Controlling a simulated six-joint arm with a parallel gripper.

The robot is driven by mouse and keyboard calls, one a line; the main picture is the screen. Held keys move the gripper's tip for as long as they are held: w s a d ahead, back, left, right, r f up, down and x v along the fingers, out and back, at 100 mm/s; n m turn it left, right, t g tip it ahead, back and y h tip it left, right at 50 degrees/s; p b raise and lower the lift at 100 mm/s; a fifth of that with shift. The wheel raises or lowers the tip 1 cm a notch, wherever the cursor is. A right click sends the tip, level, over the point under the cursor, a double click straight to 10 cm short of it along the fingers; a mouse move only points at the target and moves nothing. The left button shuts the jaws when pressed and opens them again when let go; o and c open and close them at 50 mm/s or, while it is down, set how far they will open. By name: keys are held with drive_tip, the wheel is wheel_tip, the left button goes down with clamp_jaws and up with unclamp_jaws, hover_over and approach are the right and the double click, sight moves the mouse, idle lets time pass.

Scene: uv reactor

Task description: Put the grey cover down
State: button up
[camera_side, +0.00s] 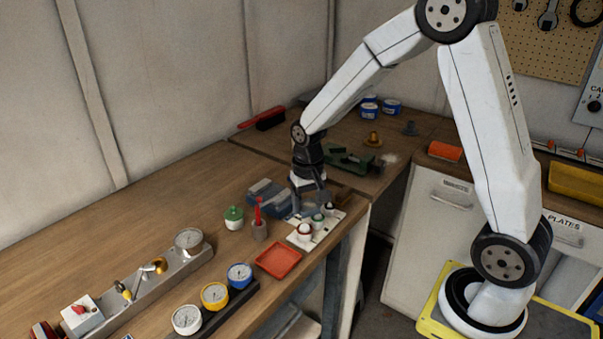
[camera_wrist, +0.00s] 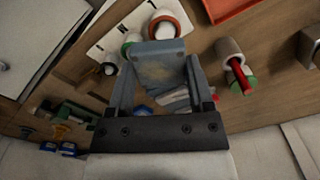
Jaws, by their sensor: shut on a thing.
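My gripper (camera_wrist: 160,75) is shut on the grey cover (camera_wrist: 155,62), a blue-grey piece between its two fingers in the wrist view. In the side view my gripper (camera_side: 309,203) points down at the back-left edge of a white plate (camera_side: 322,235) on the bench. The cover is hard to tell from the fingers there, and I cannot tell whether it touches anything below. The plate carries a red-ringed round part (camera_side: 305,231), a green-ringed one (camera_side: 317,219) and a dark one (camera_side: 330,207). In the wrist view the cover partly hides the green-ringed part (camera_wrist: 131,42).
A blue-grey block (camera_side: 266,195) stands close left of my gripper. A red tool in a grey holder (camera_side: 259,230), a green-topped jar (camera_side: 233,218) and an orange-red tray (camera_side: 278,260) are nearby. Gauges (camera_side: 214,296) stand at the front. Bare bench lies at the left.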

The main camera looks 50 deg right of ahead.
drive_tip(key=s+d+r+m, duration=0.2)
drive_tip(key=d+m, duration=0.4)
drive_tip(key=s+d+r+m, duration=0.1)
drive_tip(key=d+m, duration=0.6)
drive_tip(key=shift+s+r, duration=0.35)
drive_tip(key=shift+r, duration=0.05)
drive_tip(key=w+d+f, duration=0.1)
drive_tip(key=w+f, duration=0.1)
drive_tip(key=w, duration=0.1)
drive_tip(key=w+d+f, duration=0.2)
drive_tip(key=w+f, duration=0.1)
drive_tip(key=w, duration=0.1)
drive_tip(key=w+d+f, duration=0.1)
drive_tip(key=w+f, duration=0.2)
drive_tip(key=w, duration=0.1)
drive_tip(key=shift+w+d, duration=0.1)
drive_tip(key=shift+d, duration=0.2)
drive_tip(key=shift+w+d+f, duration=0.15)
drive_tip(key=shift+w+f, duration=0.2)
drive_tip(key=shift+w, duration=0.05)
drive_tip(key=shift+w+d+f, duration=0.2)
drive_tip(key=shift+w+f, duration=0.25)
drive_tip(key=shift+f, duration=1.55)
